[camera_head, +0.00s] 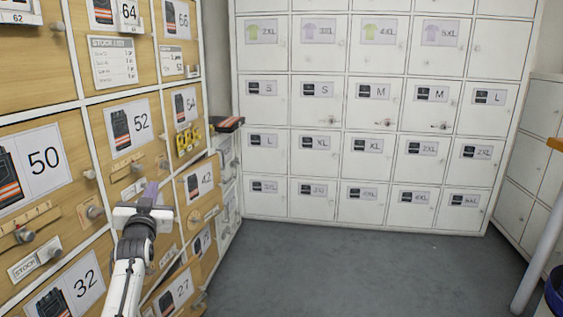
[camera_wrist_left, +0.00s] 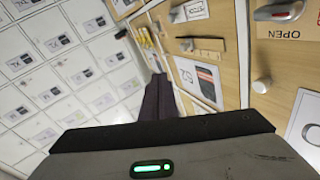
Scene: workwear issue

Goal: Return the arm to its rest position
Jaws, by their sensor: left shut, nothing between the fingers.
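My left arm (camera_head: 127,280) reaches up in the head view in front of the wooden locker wall. My left gripper (camera_head: 150,190) is shut and empty, its fingers pointing away from me, near the doors labelled 52 and 42. In the left wrist view the dark closed fingers (camera_wrist_left: 158,98) stand in the middle, with nothing between them. Whether they touch a door cannot be told. My right gripper is not in view.
Wooden doors with knobs and latches (camera_head: 24,235) line the left side close to my arm. A dark folded item (camera_head: 228,124) with an orange stripe lies beyond. White lockers (camera_head: 370,103) fill the back. The grey floor (camera_head: 330,270) is clear. A pale pole (camera_head: 541,255) stands right.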

